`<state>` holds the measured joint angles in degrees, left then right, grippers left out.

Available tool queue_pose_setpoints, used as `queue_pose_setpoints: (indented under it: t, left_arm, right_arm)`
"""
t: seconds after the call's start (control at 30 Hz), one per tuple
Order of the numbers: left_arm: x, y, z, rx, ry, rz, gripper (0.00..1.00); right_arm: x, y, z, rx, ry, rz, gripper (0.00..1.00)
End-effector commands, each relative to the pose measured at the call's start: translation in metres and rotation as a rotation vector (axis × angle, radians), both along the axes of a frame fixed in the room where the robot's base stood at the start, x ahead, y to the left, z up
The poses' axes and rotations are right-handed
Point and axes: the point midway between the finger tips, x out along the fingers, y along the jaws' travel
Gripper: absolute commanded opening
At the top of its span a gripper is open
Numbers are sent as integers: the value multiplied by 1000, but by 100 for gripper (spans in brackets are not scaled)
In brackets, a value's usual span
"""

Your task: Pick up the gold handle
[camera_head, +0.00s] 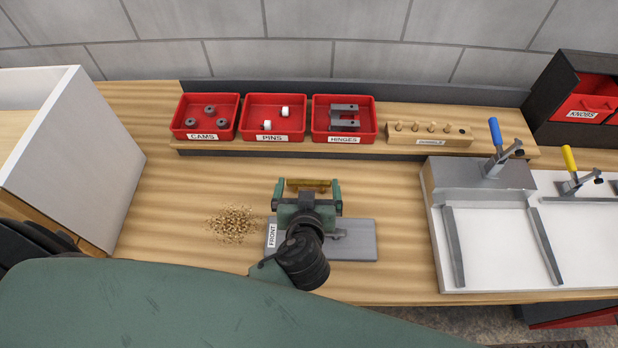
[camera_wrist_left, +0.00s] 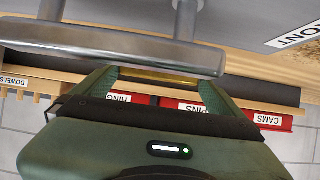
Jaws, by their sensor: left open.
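The gold handle (camera_head: 308,184) is a short gold bar between the fingertips of my left gripper (camera_head: 308,187) in the head view. My green left gripper is open, with one finger at each end of the bar. In the left wrist view the gold handle (camera_wrist_left: 160,77) shows as a thin strip between the two fingers (camera_wrist_left: 158,88), partly hidden by a grey bar (camera_wrist_left: 120,48) on two posts. I cannot tell whether the fingers touch the handle. My right gripper is not in view.
A grey board marked FRONT (camera_head: 362,248) lies partly under my left wrist, with wood shavings (camera_head: 234,224) to its left. Red bins of cams (camera_head: 204,135), pins (camera_head: 266,137) and hinges (camera_head: 345,138) and a dowel block (camera_head: 430,142) stand behind. A clamp fixture (camera_head: 480,281) is at right.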

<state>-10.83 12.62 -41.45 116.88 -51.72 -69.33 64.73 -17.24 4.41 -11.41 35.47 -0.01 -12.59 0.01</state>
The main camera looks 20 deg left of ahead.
Motion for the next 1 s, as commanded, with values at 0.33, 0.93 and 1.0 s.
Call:
queue_pose_setpoints:
  t: [0.33, 0.93, 1.0]
  left_arm:
    - [38, 9, -22, 2, 0, -1, 100]
    - [42, 10, -27, -1, 1, -1, 34]
    - [42, 10, -27, -1, 1, -1, 34]
  right_arm:
    - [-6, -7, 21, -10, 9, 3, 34]
    - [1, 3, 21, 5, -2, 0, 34]
    - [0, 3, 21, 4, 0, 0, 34]
